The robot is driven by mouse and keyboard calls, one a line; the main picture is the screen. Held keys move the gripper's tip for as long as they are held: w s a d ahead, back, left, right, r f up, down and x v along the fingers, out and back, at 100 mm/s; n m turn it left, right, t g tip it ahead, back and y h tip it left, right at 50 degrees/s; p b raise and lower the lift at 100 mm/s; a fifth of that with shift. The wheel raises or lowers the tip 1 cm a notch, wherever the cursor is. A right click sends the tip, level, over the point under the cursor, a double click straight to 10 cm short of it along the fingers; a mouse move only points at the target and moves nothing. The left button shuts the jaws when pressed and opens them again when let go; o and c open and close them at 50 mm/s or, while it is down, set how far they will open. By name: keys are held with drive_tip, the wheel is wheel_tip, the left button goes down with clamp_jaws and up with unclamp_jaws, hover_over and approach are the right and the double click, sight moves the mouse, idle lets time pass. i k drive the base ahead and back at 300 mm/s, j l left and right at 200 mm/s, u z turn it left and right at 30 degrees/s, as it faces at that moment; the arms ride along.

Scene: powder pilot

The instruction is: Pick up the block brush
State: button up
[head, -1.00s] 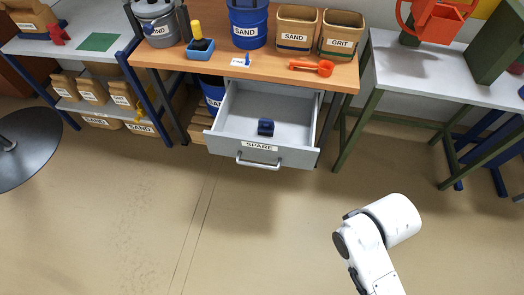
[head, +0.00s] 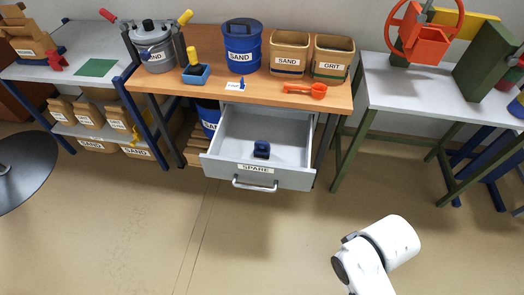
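A small dark blue block-shaped object (head: 262,149) lies inside the open grey drawer (head: 222,152) labelled SPARE, toward its middle. It looks like the block brush, but it is too small to make out bristles. The drawer is pulled out from under the orange-topped bench (head: 222,88), and its front panel carries a grey handle (head: 254,184). Part of my white arm shows at the lower right, in front of and below the drawer. My gripper is not in the picture.
On the bench stand a blue SAND bucket (head: 242,52), SAND (head: 289,54) and GRIT (head: 332,60) bins, a grey lidded pot (head: 155,55), a blue tray (head: 196,76) and an orange scoop (head: 304,90). A grey table (head: 400,85) stands right. Floor before the drawer is clear.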

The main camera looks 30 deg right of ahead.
sight(262, 148)
drive_tip(key=i+j, duration=0.2)
drive_tip(key=i, duration=0.25)
drive_tip(key=i+j, duration=0.15)
drive_tip(key=i, duration=0.3)
drive_tip(key=i+j, duration=0.2)
drive_tip(key=i, duration=0.25)
drive_tip(key=l+z, duration=0.05)
